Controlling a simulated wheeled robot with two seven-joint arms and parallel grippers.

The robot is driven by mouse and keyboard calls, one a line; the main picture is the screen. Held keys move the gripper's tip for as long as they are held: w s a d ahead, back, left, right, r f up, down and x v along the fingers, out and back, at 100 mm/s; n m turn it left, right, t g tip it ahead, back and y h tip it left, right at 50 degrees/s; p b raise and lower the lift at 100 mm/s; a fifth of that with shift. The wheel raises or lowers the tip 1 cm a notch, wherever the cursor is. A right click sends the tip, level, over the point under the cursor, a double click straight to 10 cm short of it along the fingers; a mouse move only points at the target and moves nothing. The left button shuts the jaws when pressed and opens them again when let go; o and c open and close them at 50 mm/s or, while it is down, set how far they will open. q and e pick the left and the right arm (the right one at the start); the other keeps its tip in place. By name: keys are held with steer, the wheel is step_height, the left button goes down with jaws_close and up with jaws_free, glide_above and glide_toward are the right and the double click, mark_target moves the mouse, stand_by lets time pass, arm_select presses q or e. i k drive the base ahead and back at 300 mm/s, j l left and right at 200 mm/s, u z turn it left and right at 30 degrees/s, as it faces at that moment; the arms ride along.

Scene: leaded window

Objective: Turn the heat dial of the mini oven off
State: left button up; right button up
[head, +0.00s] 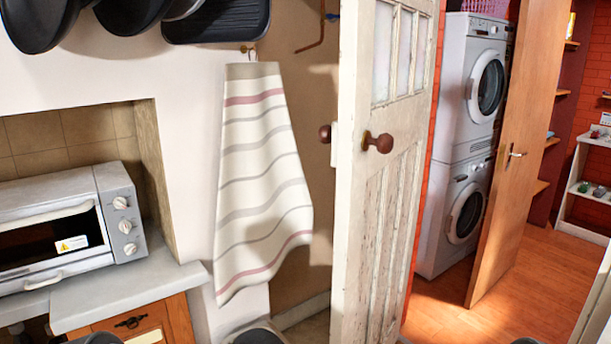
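The mini oven (55,208) is a silver-grey box on a grey worktop in a tiled recess at the left, with its left part cut off by the picture edge. Its dark glass door looks shut, with a pale handle along the top and a warning sticker. The right side of its front has a column of three pale dials: an upper dial (120,203), a middle dial (125,226) and a lower dial (130,249). I cannot read their markings, so I cannot tell which is the heat dial or how it is set. Neither gripper is recognisable in view.
The worktop (130,290) juts out above a wooden drawer (140,325). A striped towel (262,180) hangs right of the oven, below dark pans (225,20). A white panelled door (375,200) stands open. Beyond are stacked washing machines (465,140) and clear wooden floor (490,310).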

mark_target(120, 201)
steer(key=u, duration=1.4)
